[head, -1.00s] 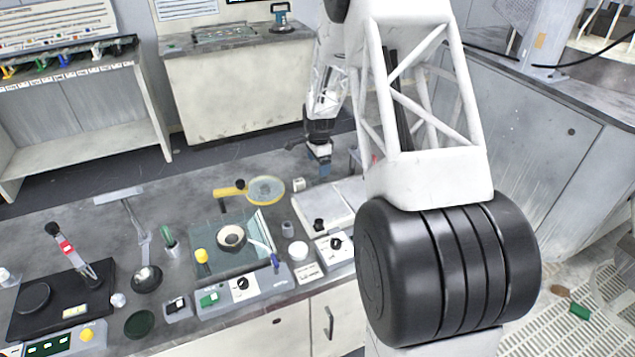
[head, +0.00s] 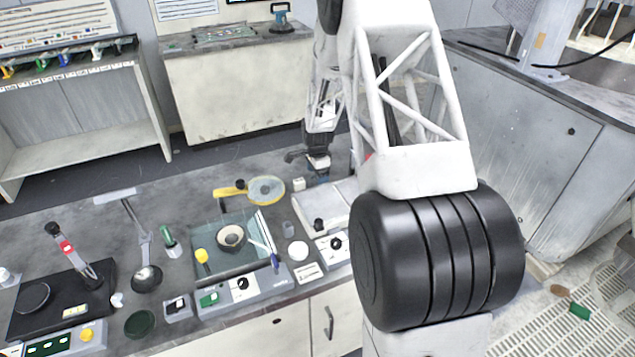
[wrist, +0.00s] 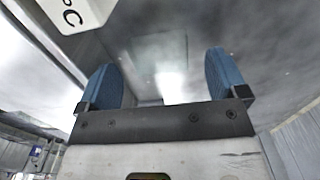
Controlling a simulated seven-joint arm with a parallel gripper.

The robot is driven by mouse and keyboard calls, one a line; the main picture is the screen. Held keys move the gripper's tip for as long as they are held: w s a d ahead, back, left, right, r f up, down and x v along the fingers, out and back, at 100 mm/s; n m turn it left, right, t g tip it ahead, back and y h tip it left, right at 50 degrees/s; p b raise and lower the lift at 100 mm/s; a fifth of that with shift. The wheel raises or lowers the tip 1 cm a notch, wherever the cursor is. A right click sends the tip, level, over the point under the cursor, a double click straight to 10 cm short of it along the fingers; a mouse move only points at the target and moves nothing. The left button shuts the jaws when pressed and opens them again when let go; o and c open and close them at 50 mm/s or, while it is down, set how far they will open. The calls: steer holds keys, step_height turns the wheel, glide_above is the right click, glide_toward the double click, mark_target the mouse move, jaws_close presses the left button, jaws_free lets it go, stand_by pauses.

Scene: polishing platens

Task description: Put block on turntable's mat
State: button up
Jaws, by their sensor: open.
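My gripper (head: 319,172) is open, low over the bench's back right, with its blue fingers pointing down. A small white block (head: 298,184) sits on the bench just left of the fingers. In the wrist view, the open fingers (wrist: 164,80) have only grey surface between them; a white corner with dark lettering (wrist: 78,12), perhaps the block, shows at upper left. At far left of the bench is a black turntable-like device (head: 98,268) with a dark round pad (head: 33,297) and a tilted arm. I cannot tell for sure whether that pad is the mat.
A yellow-handled round lens (head: 266,190) lies left of the block. A pale flat slab (head: 332,203) lies in front of my gripper.

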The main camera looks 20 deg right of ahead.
steer(key=shift+f, duration=1)
steer(key=shift+c, duration=0.3)
steer(key=c, duration=1.1)
steer(key=shift+r, duration=0.1)
steer(key=shift+r, duration=4.9)
steer(key=shift+a, duration=0.1)
